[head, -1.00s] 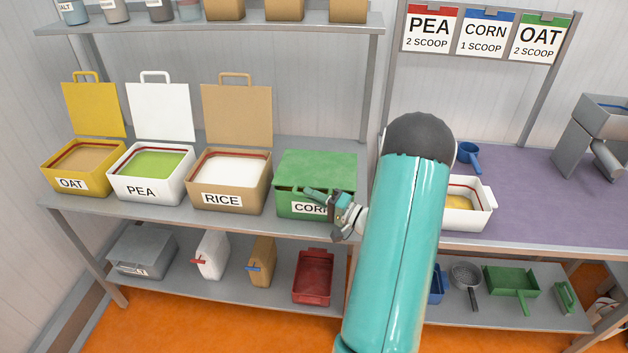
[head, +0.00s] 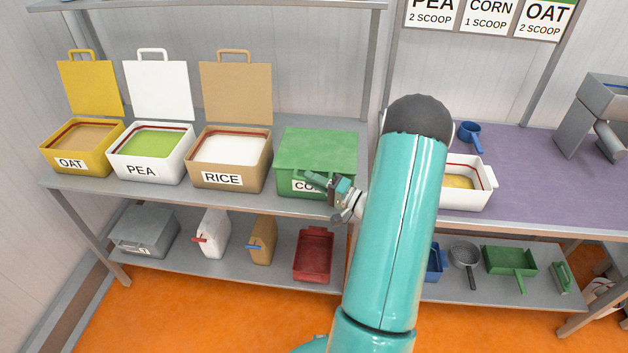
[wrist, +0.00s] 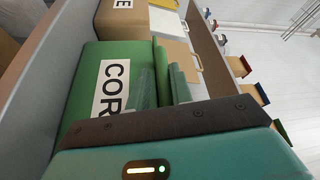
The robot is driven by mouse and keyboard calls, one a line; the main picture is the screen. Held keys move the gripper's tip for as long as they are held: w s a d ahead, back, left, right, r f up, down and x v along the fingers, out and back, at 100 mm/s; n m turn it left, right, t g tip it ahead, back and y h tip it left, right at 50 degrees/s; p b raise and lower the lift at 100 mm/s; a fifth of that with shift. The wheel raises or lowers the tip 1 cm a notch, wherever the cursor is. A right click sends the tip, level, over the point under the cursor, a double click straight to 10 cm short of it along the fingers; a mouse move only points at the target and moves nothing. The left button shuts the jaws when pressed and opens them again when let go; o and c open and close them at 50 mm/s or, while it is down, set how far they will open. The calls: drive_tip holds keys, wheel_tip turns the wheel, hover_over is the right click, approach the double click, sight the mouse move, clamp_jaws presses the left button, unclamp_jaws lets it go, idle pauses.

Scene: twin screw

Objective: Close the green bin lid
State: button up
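The green bin (head: 290,183), labelled CORN, stands at the right end of the shelf row. Its green lid (head: 318,150) is down over the top and looks flat, with no clear gap along the front. My gripper (head: 328,183) is at the front of the bin, by the lid's front edge, and covers part of the label. In the wrist view the bin's front (wrist: 85,75) and label show on the left. My two gripper fingers (wrist: 163,88) reach to the lid's front edge with green lid material between or just beyond them. Whether they grip it is unclear.
The yellow OAT bin (head: 60,162), white PEA bin (head: 135,172) and brown RICE bin (head: 240,178) stand to the left with lids upright. A white container (head: 470,198) is on the purple table to the right. Tools lie on the lower shelf.

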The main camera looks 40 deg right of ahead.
idle(0.4)
drive_tip(key=v, duration=1.3)
drive_tip(key=shift+s, duration=0.4)
drive_tip(key=shift+d+f, duration=0.1)
drive_tip(key=w+a+r+n+g+y, duration=0.1)
drive_tip(key=a+r+n+g+y, duration=0.25)
drive_tip(key=a, duration=0.55)
drive_tip(key=w+a+r+n+g, duration=0.2)
drive_tip(key=a+r+g, duration=0.3)
drive_tip(key=a+g, duration=0.3)
drive_tip(key=w+a+r+n+g+y, duration=0.1)
drive_tip(key=a+r+n+g, duration=0.25)
drive_tip(key=a, duration=0.75)
drive_tip(key=s+a+r+n+t+h, duration=0.2)
drive_tip(key=s+a+r+h, duration=0.5)
drive_tip(key=a+r+h, duration=0.2)
drive_tip(key=shift+r+n+h, duration=0.4)
drive_tip(key=shift+r+h, duration=0.05)
drive_tip(key=shift+r, duration=0.25)
